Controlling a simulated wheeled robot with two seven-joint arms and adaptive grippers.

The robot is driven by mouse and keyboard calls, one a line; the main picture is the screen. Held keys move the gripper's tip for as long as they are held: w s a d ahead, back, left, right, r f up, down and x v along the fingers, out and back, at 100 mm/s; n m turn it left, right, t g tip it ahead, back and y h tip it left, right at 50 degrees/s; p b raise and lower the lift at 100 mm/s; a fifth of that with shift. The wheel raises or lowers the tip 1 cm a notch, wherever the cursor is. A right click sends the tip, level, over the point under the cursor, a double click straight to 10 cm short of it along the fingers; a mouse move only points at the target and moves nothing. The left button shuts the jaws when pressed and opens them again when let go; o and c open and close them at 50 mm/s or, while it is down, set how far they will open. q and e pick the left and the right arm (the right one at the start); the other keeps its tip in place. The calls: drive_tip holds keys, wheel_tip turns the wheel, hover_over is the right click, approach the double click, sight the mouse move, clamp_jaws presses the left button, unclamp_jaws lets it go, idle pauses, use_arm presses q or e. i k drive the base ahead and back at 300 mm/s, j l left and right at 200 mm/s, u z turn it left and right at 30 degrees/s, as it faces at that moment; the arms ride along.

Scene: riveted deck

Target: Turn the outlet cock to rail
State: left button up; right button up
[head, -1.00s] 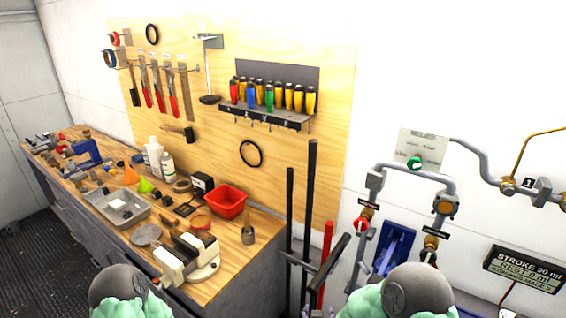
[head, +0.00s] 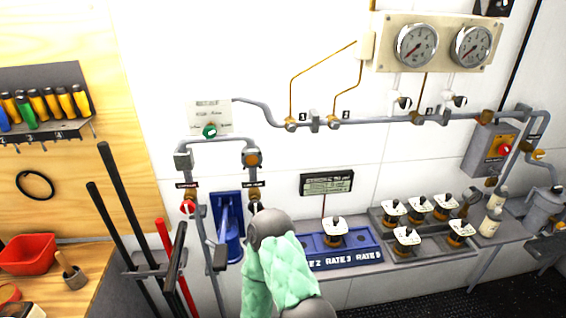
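Grey pipework on the white wall carries several valves, and their small labels are too blurred to tell which one is the outlet cock. A red-knobbed valve (head: 187,207) sits low on the left pipe. A brass fitting (head: 253,158) is on the right pipe, with a dark-handled valve (head: 254,196) below it, just above my arm. A green knob (head: 210,131) is under a white placard (head: 209,112). Small brass valves (head: 291,124) marked 1 and 2 sit on the upper rail pipe (head: 385,119). Part of my green-padded arm shows at bottom centre; neither gripper is in view.
Two dial gauges (head: 416,45) hang upper right. A shelf (head: 440,250) holds several white-topped brass units and a blue block (head: 345,252). A grey box with a red knob (head: 504,150) is at right. Black bars (head: 128,213) and a red bar (head: 176,270) stand at left.

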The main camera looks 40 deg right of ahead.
sight(256, 206)
drive_tip(key=z, duration=1.7)
